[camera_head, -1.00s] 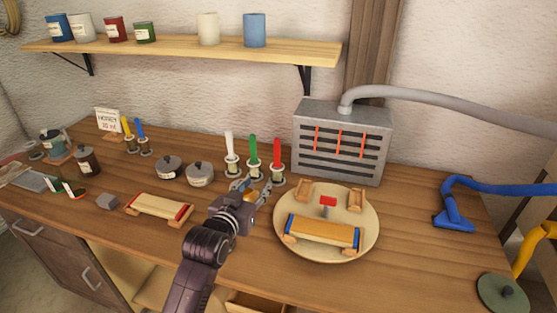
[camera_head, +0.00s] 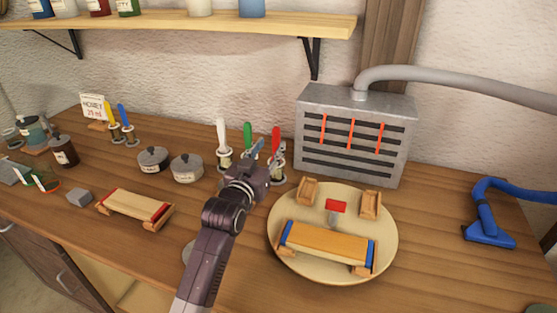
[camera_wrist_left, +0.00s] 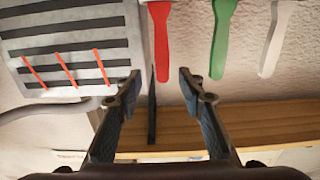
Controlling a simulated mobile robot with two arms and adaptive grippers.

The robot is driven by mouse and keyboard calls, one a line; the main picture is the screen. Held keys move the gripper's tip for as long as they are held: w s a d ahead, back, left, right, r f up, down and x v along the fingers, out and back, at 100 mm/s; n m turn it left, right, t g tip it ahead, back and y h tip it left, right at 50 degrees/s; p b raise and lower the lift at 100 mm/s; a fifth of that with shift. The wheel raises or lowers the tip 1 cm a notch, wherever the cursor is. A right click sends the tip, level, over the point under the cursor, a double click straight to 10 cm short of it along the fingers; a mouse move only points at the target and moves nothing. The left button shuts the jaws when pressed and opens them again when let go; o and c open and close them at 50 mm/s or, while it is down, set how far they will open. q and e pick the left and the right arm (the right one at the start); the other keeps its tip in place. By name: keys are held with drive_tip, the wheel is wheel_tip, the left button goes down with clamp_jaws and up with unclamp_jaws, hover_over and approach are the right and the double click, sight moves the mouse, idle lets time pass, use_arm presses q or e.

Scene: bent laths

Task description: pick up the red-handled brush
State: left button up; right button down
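The red-handled brush (camera_head: 276,137) stands upright in a small round holder, rightmost of a row of three at the back of the bench. My left gripper (camera_head: 267,153) is in front of the green and red handles and overlaps their lower parts. In the left wrist view, my left gripper (camera_wrist_left: 159,84) is open with nothing between its fingers. The red handle (camera_wrist_left: 161,40) shows ahead of the gap between the fingertips, apart from them. The brush's lower end is out of that view. My right gripper is not in view.
A green handle (camera_head: 247,134) and a white handle (camera_head: 222,132) stand close on the left. A grey slatted metal box (camera_head: 310,120) stands to the right. A round board (camera_head: 285,262) with wooden pieces lies in front of it. A shelf (camera_head: 200,27) hangs above.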

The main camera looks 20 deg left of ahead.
sight(276, 136)
use_arm(q)
drive_tip(key=shift+w+r+p, duration=0.25)
drive_tip(key=shift+w+p, duration=0.05)
drive_tip(key=shift+w, duration=0.95)
drive_tip(key=shift+w+f+p, duration=0.1)
drive_tip(key=shift+w+p, duration=0.3)
drive_tip(key=shift+w, duration=1.85)
clamp_jaws()
